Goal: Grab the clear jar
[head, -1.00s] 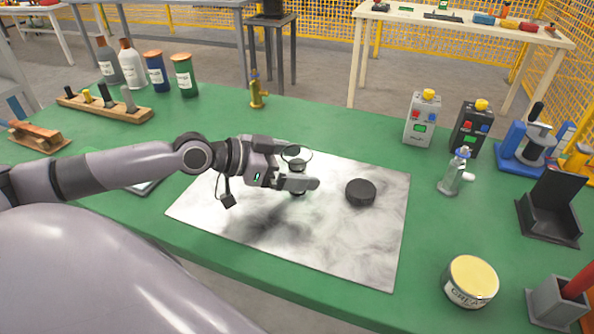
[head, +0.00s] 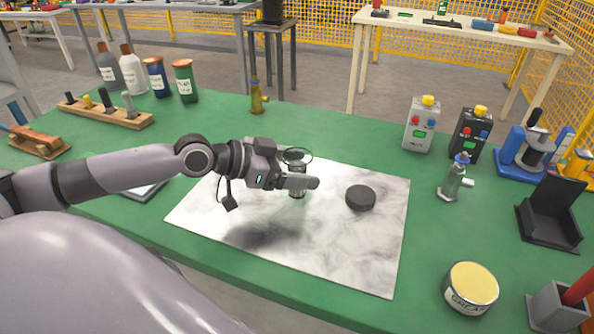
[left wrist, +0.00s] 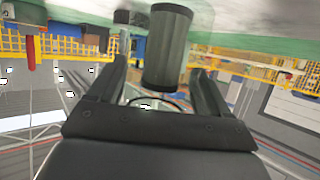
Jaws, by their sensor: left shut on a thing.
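The clear jar (head: 298,157) is over the white marbled mat in the head view, its round rim showing above my left gripper's fingers. My left gripper (head: 300,183) comes in from the left and is shut on the jar. The finger hides the jar's middle, and a little of its lower part shows below. I cannot tell whether it touches the mat. In the left wrist view, a thin curved rim (left wrist: 155,102) shows between the fingers, with a dark cylinder (left wrist: 167,45) beyond it; I cannot tell whether that is part of the jar. My right gripper is not in view.
A black disc (head: 361,197) lies on the mat (head: 345,245) right of the jar. A brass fitting (head: 258,98) stands behind. A grey bottle-like tool (head: 455,178), two control boxes (head: 421,124) and a grease tin (head: 471,285) are at the right. Several bottles stand at the back left.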

